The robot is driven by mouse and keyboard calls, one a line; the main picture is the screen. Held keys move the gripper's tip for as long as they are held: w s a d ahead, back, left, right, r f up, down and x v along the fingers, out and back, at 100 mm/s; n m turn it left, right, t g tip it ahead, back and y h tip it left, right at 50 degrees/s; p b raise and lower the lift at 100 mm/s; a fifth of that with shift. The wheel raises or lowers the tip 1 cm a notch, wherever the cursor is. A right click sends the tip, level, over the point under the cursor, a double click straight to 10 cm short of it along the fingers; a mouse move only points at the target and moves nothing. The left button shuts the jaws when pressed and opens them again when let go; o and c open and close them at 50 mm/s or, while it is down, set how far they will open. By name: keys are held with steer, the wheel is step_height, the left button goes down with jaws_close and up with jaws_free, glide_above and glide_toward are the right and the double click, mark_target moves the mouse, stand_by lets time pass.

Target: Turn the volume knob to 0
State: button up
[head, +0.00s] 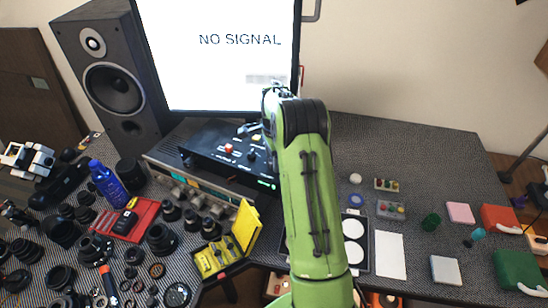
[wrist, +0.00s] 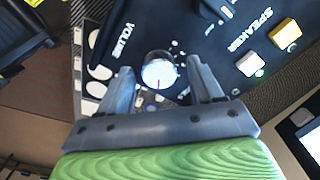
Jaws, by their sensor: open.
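The volume knob (wrist: 159,71) is a round, pale knob on a black panel (wrist: 222,50) in the wrist view. A red pointer line on its face points down in that view, toward my palm. The word VOLUME is printed beside it, with white tick marks around it. My gripper (wrist: 158,72) is open, one finger on each side of the knob, with gaps visible at both sides; I cannot tell how deep the tips reach. In the head view the black box (head: 210,151) is partly behind my green arm, which hides my fingertips and the knob.
A SPEAKER label with a white button (wrist: 250,65) and a yellow button (wrist: 285,34) lies right of the knob. A monitor (head: 225,75) and a speaker (head: 113,85) stand behind. Lenses crowd the table's left; a yellow case (head: 222,257) stands open in front.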

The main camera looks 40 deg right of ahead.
steer(key=c, duration=1.1)
steer(key=shift+o, duration=0.2)
